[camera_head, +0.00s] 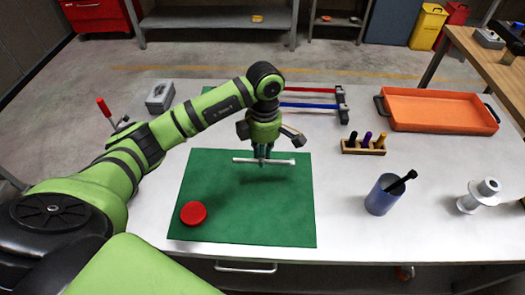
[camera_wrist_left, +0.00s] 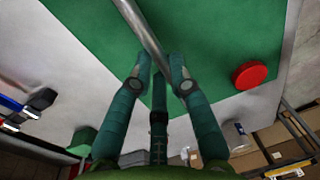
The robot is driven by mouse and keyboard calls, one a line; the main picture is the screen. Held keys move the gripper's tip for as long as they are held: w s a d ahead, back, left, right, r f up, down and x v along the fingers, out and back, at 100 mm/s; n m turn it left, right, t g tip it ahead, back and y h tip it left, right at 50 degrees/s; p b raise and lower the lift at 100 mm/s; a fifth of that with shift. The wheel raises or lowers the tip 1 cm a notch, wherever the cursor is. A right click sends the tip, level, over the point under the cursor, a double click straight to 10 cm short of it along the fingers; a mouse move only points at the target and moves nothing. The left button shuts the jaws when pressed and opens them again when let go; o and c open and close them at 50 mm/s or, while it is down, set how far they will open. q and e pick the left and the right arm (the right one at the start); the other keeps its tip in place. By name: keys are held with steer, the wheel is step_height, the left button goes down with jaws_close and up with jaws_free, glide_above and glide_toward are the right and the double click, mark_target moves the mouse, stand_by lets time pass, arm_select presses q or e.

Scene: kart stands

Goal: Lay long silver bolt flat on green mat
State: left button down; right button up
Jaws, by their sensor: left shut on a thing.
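The long silver bolt (camera_head: 266,161) is held level by my left gripper (camera_head: 261,155) above the far part of the green mat (camera_head: 250,215). In the left wrist view the bolt (camera_wrist_left: 143,32) runs between the fingertips of my left gripper (camera_wrist_left: 160,75), which are shut on it. The mat (camera_wrist_left: 200,40) fills much of that view behind the bolt. The height of the gap below the bolt is hard to judge. My right gripper is in neither view.
A red round disc (camera_head: 193,213) lies on the mat's near left part; the mat's middle is bare. To the right stand a wooden holder (camera_head: 364,149) with markers, a blue cup (camera_head: 381,196), a silver spool (camera_head: 478,197) and an orange tray (camera_head: 440,111). Clamps (camera_head: 343,104) lie behind.

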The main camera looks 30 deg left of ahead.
mark_target(262, 178)
arm_select(q)
steer(key=f+b, duration=0.1)
steer(key=f, duration=0.2)
steer(key=shift+w+f, duration=0.15)
steer(key=shift+w, duration=0.05)
steer(key=shift+s+f+b, duration=0.1)
steer(key=shift+f+b, duration=0.6)
steer(key=shift+f, duration=0.05)
steer(key=shift+f+b, duration=1.15)
steer(key=shift+f, duration=0.15)
steer(key=shift+r, duration=0.1)
steer(key=c, duration=1.1)
jaws_free()
steer(key=r, duration=0.4)
steer(key=w+r, duration=0.1)
steer(key=r, duration=0.7)
steer(key=shift+w+a, duration=0.15)
